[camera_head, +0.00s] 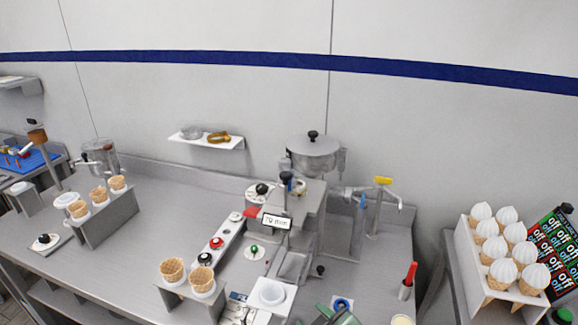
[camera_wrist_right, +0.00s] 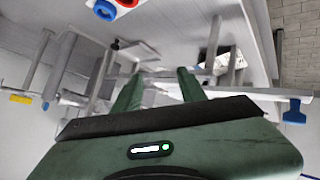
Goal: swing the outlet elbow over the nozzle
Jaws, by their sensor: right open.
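A grey machine with a lidded steel hopper (camera_head: 314,157) stands at the middle back of the counter. A label reading about 70 mm (camera_head: 276,222) hangs in front of its upper part. I cannot clearly pick out the outlet elbow or the nozzle; both are too small or hidden among the machine's grey parts. My green right gripper (camera_head: 337,318) shows at the bottom edge in the head view, in front of the machine. My left gripper is not in view.
A yellow-handled tap (camera_head: 383,193) and red-handled tool (camera_head: 408,278) stand right of the machine. Waffle cones sit in a front holder (camera_head: 180,296) and a left holder (camera_head: 107,222). Several filled cones fill a right rack (camera_head: 466,258). The left-middle counter (camera_head: 165,215) is clear.

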